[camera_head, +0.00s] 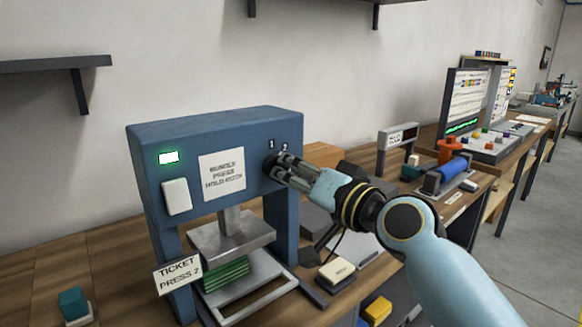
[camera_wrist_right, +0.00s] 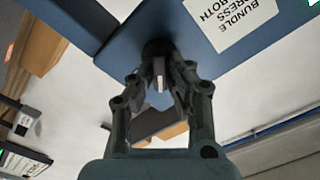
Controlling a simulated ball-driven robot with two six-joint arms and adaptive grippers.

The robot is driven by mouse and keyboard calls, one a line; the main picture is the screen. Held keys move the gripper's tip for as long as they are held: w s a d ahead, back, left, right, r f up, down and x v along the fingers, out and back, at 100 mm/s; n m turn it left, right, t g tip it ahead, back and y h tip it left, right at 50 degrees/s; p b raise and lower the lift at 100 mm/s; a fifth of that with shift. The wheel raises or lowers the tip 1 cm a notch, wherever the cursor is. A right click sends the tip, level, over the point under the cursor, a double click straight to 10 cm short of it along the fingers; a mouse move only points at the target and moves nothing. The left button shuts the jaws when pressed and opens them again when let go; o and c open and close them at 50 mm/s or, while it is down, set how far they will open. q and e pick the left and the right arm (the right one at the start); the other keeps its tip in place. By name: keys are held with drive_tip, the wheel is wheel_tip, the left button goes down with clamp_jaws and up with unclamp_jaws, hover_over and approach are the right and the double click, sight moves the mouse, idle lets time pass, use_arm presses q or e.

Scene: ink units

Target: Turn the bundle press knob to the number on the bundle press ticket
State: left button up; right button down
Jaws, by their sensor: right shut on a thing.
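The blue bundle press (camera_head: 215,125) stands on the wooden bench. The dark knob (camera_head: 268,165) is on the right of its front face, mostly hidden by my right gripper (camera_head: 280,170). In the right wrist view, my right gripper (camera_wrist_right: 160,80) is shut on the knob (camera_wrist_right: 156,48), with a pale strip between the fingertips. My left gripper is not in view.
A green stack (camera_head: 226,273) lies under the press plate (camera_head: 232,240). A lit green lamp (camera_head: 169,157) and a white switch (camera_head: 176,196) are on the press front. A blue roller device (camera_head: 450,172) and panels stand farther right. A small teal block (camera_head: 72,302) is at lower left.

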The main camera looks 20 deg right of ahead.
drive_tip(key=shift+m, duration=0.4)
drive_tip(key=c, duration=1.3)
unclamp_jaws()
drive_tip(key=v, duration=1.2)
